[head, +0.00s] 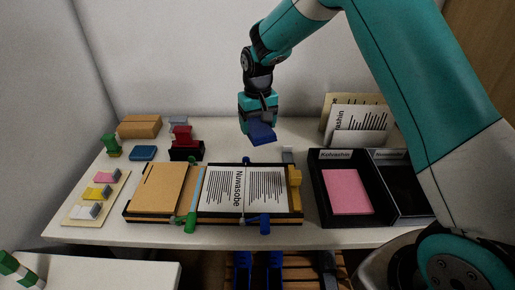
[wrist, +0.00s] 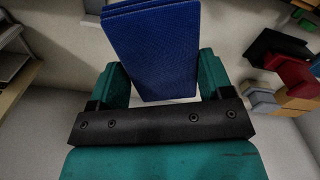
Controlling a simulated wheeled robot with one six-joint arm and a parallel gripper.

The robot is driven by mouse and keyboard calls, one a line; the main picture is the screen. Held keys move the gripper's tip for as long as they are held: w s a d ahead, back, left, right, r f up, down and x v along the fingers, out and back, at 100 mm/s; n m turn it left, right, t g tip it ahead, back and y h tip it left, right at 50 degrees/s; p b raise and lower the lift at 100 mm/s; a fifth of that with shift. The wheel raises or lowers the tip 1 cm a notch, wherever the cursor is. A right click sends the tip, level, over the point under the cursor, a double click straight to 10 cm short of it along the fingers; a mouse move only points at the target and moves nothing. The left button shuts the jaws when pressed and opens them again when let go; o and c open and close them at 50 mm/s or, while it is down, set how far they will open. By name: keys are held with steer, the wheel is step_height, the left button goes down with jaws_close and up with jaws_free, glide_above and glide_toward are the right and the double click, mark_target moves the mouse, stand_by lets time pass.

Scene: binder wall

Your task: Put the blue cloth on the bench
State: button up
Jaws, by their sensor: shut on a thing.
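The blue cloth (head: 262,133) is a folded, flat dark-blue piece. My gripper (head: 258,118) is shut on it and holds it in the air above the back part of the bench (head: 225,152), behind the open binder. In the wrist view the cloth (wrist: 152,52) stands out from between the two teal fingers (wrist: 160,82), its layered edge at the far end. The cloth looks clear of the bench and of everything on it.
The open binder "Nuwasobe" (head: 245,188) lies below, with a tan cover (head: 160,188) at its left. Black trays (head: 318,200) stand right, one with pink paper. A red-and-black stamp (head: 185,145) and blue pad (head: 143,153) sit at back left. Some bare bench shows behind the binder.

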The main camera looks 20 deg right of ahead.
mark_target(258, 156)
step_height(258, 156, down, 9)
steer(key=shift+s, duration=0.1)
stand_by(0.3)
steer(key=o, duration=1)
steer(key=shift+c, duration=0.2)
steer(key=shift+r, duration=0.1)
step_height(258, 156, up, 11)
steer(key=shift+r, duration=0.1)
steer(key=shift+n+y, duration=0.3)
steer(key=shift+n, duration=0.2)
steer(key=s+r, duration=0.1)
steer(key=s+a+r, duration=0.1)
steer(key=r, duration=0.1)
steer(key=s+a+r, duration=0.1)
steer(key=shift+s+r, duration=0.15)
steer(key=shift+s, duration=0.05)
steer(key=s+a+r+n+y, duration=0.1)
steer(key=s+a+r+n, duration=0.1)
steer(key=s, duration=0.8)
steer(key=s+a+r+n+y, duration=0.1)
steer(key=s+a+r+n, duration=0.1)
steer(key=s, duration=0.8)
steer(key=s+a+r+n+y, duration=0.1)
steer(key=s+a+r+n, duration=0.1)
steer(key=s, duration=0.8)
step_height(258, 156, up, 2)
steer(key=shift+s+a+r+y, duration=0.15)
steer(key=shift+a+y, duration=0.15)
steer(key=shift+a, duration=0.35)
